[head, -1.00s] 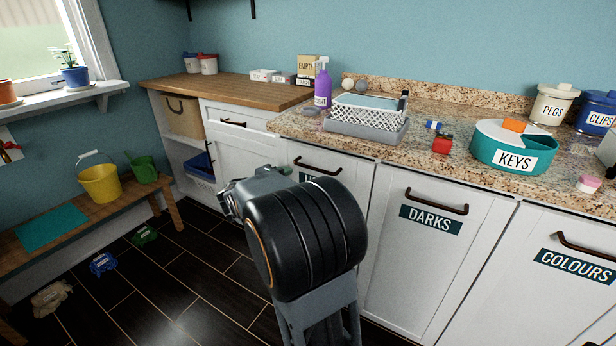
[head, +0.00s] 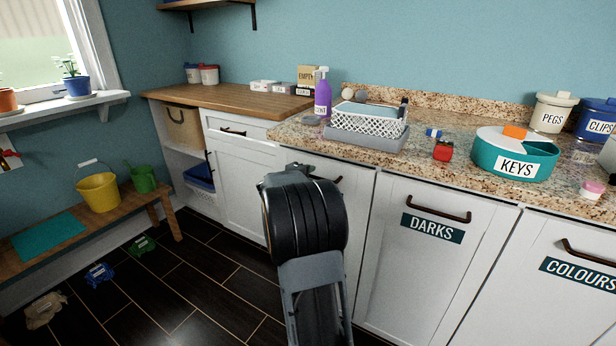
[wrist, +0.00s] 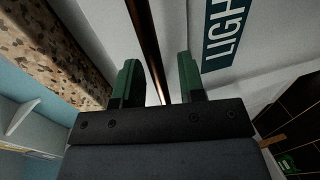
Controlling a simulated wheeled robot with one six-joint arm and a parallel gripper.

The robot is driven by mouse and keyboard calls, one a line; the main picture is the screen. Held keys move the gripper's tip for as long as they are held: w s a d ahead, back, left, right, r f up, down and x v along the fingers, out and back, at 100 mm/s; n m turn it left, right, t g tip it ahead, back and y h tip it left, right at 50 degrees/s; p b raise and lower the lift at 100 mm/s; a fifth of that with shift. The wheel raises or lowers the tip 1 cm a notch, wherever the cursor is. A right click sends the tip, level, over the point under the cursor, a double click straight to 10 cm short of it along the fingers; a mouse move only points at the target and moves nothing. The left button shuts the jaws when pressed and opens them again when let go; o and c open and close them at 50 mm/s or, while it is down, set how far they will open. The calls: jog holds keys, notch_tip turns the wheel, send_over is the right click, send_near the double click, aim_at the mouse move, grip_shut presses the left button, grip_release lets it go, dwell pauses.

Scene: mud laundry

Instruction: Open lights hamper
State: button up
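The lights hamper is a white front (head: 361,225) left of the darks hamper, mostly hidden behind my arm in the head view. Its dark handle (head: 327,178) shows just past my wrist. In the wrist view the handle (wrist: 148,35) is a long bar running between the two green fingers of my gripper (wrist: 159,66). The gripper is open, with a gap on each side of the bar. The teal label reading "LIGH" (wrist: 224,38) is to the right. The hamper front appears closed. My fingers are hidden in the head view.
The darks hamper (head: 412,265) and colours hamper (head: 545,305) stand to the right, both closed. The granite counter (head: 395,165) overhangs above, holding a white basket (head: 370,121) and teal keys tin (head: 483,155). A bench (head: 80,243) stands left; dark floor between is partly open.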

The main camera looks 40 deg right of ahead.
grip_shut()
dwell(0.3)
dwell(0.3)
